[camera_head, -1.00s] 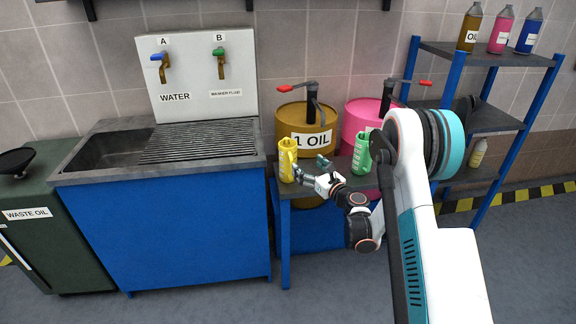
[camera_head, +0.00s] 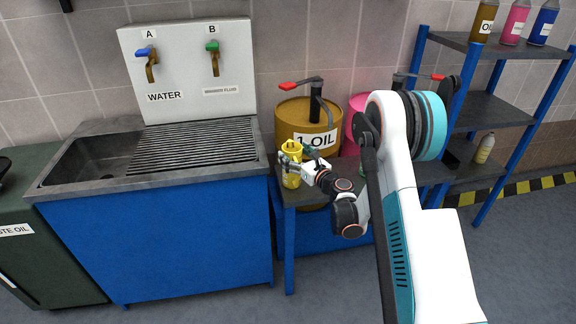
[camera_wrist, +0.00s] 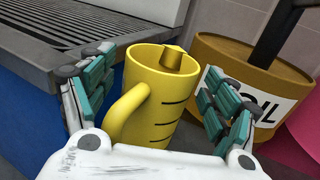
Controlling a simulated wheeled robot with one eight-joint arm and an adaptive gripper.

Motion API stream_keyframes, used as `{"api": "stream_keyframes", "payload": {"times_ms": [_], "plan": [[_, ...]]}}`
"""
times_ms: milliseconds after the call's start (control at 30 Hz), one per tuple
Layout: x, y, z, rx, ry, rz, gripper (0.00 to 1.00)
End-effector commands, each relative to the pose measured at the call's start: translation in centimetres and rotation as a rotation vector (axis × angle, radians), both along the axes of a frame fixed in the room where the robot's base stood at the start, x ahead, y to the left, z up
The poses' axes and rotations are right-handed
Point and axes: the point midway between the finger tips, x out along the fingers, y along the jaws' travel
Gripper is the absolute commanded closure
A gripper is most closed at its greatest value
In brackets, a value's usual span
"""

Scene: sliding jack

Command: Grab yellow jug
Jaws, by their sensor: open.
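The yellow jug (camera_head: 291,166) stands upright on the small dark-topped blue table (camera_head: 335,180), in front of the brown oil drum. My gripper (camera_head: 292,164) is at the jug in the head view, partly covering it. In the wrist view the jug (camera_wrist: 155,98) lies between the two open teal-padded fingers of my gripper (camera_wrist: 155,90). Its handle is at the left front and dark level marks show on its side. Gaps show between the fingers and the jug, more clearly on the right.
The brown drum (camera_head: 293,113) with a pump stands close behind the jug, and a pink drum (camera_head: 357,104) is to its right. The sink's ribbed drainboard (camera_head: 195,147) is close on the left. A shelf rack (camera_head: 497,109) stands at the right.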

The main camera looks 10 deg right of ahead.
Motion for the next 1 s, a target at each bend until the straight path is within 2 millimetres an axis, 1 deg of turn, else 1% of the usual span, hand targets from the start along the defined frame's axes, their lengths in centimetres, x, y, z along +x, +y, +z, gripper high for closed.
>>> {"api": "stream_keyframes", "payload": {"times_ms": [267,300,367,400,467,500,533,567,833,1000], "plan": [[0.0,0.1,0.0,0.0,0.0,-0.001,0.2],[0.0,0.0,0.0,0.0,0.0,-0.001,0.29],[0.0,0.1,0.0,0.0,0.0,-0.001,0.42],[0.0,0.0,0.0,0.0,0.0,-0.001,0.51],[0.0,0.1,0.0,0.0,0.0,-0.001,0.65],[0.0,0.1,0.0,0.0,0.0,-0.001,0.74],[0.0,0.1,0.0,0.0,0.0,-0.001,0.81],[0.0,0.1,0.0,0.0,0.0,-0.001,0.82],[0.0,0.1,0.1,0.0,0.0,-0.001,0.82],[0.0,0.0,1.2,0.0,0.0,-0.001,0.82]]}}
